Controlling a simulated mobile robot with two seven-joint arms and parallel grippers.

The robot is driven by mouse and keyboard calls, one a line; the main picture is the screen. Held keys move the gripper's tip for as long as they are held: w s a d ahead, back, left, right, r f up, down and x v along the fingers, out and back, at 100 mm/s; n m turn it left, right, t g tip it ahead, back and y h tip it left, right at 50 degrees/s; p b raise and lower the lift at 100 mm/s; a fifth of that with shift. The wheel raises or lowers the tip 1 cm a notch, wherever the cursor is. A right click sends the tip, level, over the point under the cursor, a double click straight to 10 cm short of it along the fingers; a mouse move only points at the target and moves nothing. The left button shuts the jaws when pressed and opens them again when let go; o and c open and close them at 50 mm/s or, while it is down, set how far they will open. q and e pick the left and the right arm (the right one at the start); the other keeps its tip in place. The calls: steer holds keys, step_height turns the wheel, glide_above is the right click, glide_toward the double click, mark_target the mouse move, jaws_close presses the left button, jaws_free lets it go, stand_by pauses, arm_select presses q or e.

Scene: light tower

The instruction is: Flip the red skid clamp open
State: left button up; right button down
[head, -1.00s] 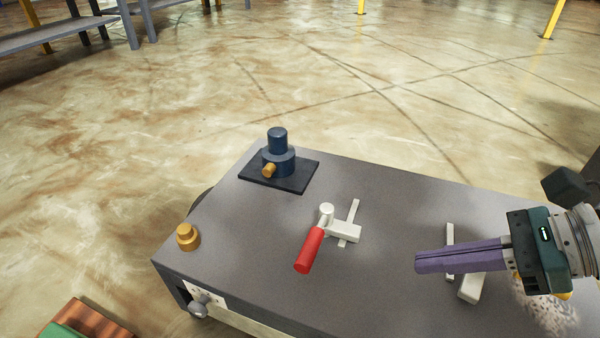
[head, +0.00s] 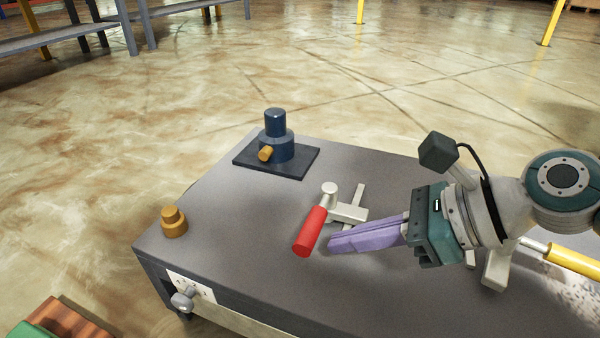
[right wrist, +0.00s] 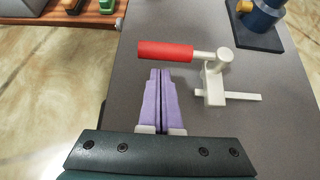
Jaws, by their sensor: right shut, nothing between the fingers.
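The red skid clamp (head: 311,230) has a red handle on a pale lever and pivot, with a white base bracket on the grey table top. Its handle points toward the table's near side. It also shows in the right wrist view (right wrist: 165,50), its red handle just beyond my fingertips. My right gripper (head: 332,243) has purple fingers that are shut and empty. Their tips are just right of the red handle in the head view; whether they touch it I cannot tell. The right wrist view shows the shut fingers (right wrist: 160,74) too. My left gripper is not in view.
A blue cylinder fixture (head: 277,145) stands on a dark plate at the table's far left. An orange knob (head: 174,222) sits at the left edge. A second clamp with a yellow handle (head: 573,259) lies right, partly behind my arm. A wooden tray (head: 70,325) is at lower left.

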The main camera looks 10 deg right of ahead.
steer(key=shift+w+a+r, duration=0.15)
steer(key=shift+w+a, duration=0.1)
steer(key=shift+a, duration=0.15)
